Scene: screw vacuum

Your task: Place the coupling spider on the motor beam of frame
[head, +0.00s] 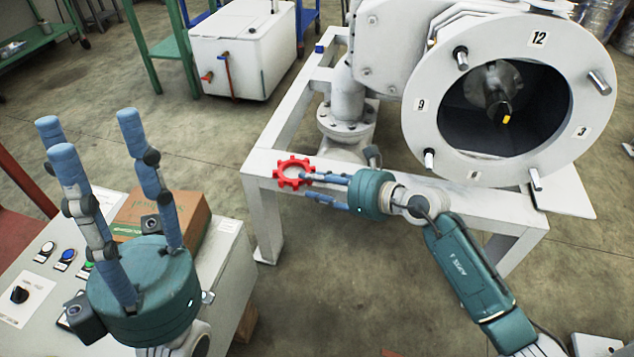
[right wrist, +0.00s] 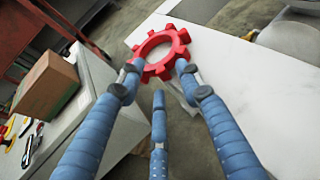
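The coupling spider is a red toothed ring (head: 281,174); it also shows in the right wrist view (right wrist: 158,39). My right gripper (head: 318,177) is shut on it, with two fingertips at its near edge and the third finger (right wrist: 158,105) behind or below. The spider appears over the left end of the white frame's beam (head: 350,186); in the right wrist view a white beam surface (right wrist: 232,62) lies below and right of it. Whether the spider touches the beam cannot be told. My left gripper (head: 85,132) is open, empty, fingers pointing up, at the left.
The pump with its large round flange (head: 560,150) stands on the frame at the right. A control panel (head: 30,262) with buttons and a cardboard box (head: 190,215) is at the lower left. A white chest (head: 250,50) stands behind. Floor is open left of the frame.

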